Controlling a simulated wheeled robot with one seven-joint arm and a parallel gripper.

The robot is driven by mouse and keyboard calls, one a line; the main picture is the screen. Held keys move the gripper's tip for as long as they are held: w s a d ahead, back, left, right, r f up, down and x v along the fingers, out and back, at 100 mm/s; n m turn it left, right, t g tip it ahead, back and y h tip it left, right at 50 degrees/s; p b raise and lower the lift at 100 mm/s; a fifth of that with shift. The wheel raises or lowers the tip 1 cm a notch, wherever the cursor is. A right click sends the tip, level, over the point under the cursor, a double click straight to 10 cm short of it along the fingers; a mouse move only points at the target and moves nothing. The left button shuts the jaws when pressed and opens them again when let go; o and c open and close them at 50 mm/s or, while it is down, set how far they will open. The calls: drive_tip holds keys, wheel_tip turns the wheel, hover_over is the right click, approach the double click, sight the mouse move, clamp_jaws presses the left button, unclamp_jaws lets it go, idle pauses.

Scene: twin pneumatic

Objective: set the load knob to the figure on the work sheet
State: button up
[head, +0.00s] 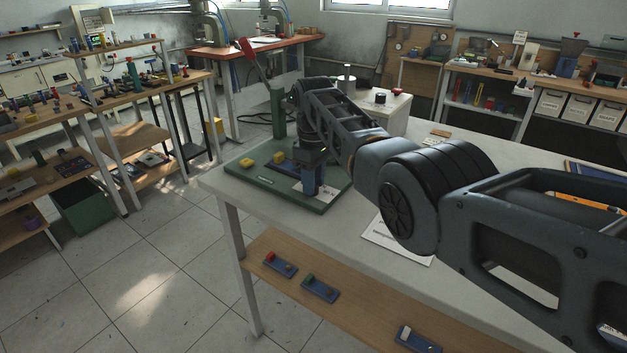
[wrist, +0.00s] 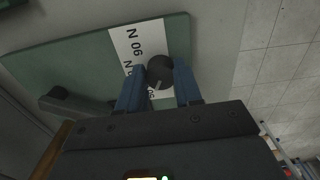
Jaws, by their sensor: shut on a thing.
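The load knob (wrist: 160,69) is dark and round, with a pale mark on its lower side in the wrist view. My gripper (wrist: 159,80) is shut on it, one blue finger on each side. A white scale label (wrist: 131,44) lies beside and partly under the knob; "N 06" reads on it, and other figures are partly covered.
A green column (head: 277,112) with a red-tipped lever (head: 246,48) rises from the base plate. Yellow blocks (head: 246,163) sit on the plate. The white table (head: 232,196) is mostly clear at its front edge. A wooden shelf (head: 330,275) below holds small blue items.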

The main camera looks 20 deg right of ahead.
drive_tip(key=shift+r, duration=0.1)
drive_tip(key=o, duration=1)
drive_tip(key=shift+o, duration=0.2)
drive_tip(key=shift+r+b, duration=0.35)
drive_tip(key=shift+r, duration=3.5)
